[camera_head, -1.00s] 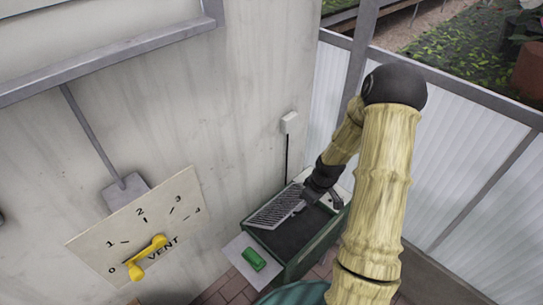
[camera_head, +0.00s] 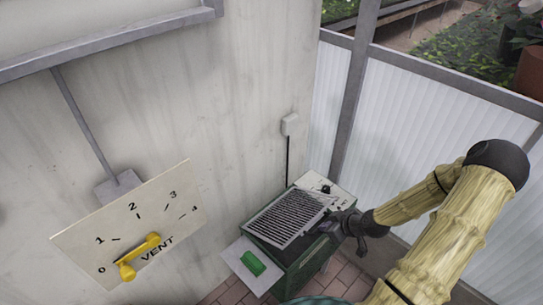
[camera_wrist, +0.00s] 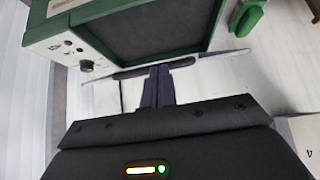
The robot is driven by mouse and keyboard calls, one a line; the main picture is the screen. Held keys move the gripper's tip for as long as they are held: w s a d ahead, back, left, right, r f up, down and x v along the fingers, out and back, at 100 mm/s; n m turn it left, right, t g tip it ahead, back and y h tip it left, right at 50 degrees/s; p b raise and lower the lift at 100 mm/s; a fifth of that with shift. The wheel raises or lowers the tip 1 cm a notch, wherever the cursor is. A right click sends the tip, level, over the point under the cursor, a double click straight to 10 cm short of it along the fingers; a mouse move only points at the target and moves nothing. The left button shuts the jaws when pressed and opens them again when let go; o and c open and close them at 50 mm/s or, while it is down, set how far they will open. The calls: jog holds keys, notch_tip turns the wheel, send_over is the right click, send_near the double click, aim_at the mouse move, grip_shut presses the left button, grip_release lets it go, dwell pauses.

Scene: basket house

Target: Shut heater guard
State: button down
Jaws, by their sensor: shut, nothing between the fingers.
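The heater is a green box (camera_head: 305,267) on the floor against the wall. Its slatted, light grey guard (camera_head: 287,217) covers most of its dark top in the head view. In the wrist view the guard (camera_wrist: 225,57) shows as a thin strip, nearly edge-on, with the heater's dark opening (camera_wrist: 155,32) beyond it, so it stands tilted, not flat. My gripper (camera_head: 336,226) is at the right side of the heater, beside the guard's edge. Its fingers (camera_wrist: 157,84) are shut and empty, close to the guard's edge; I cannot tell whether they touch.
A white control panel with a dark knob (camera_head: 327,188) is at the heater's back right. A green object (camera_head: 253,263) lies on a pale plate (camera_head: 238,268) at its left. A VENT dial (camera_head: 130,225) with a yellow lever (camera_head: 140,256) is on the left. Translucent panels (camera_head: 420,130) stand right.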

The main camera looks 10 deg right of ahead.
jog(key=s+d+f+t+b, duration=0.1)
jog(key=s+f+b, duration=0.1)
jog(key=f+b, duration=0.2)
jog(key=s+d+f+y+b, duration=0.1)
jog(key=f+b, duration=0.3)
jog(key=f, duration=0.7)
jog(key=shift+s+d+t+b, duration=0.2)
jog(key=shift+s+t+b, duration=0.15)
jog(key=shift+s+t, duration=0.05)
jog(key=shift+s+a, duration=0.1)
jog(key=shift+a, duration=0.05)
notch_tip(320, 180, up, 5)
jog(key=p, duration=0.4)
jog(key=s+d, duration=0.6)
jog(key=s, duration=0.2)
jog(key=shift+s, duration=0.4)
jog(key=shift+w+r, duration=0.1)
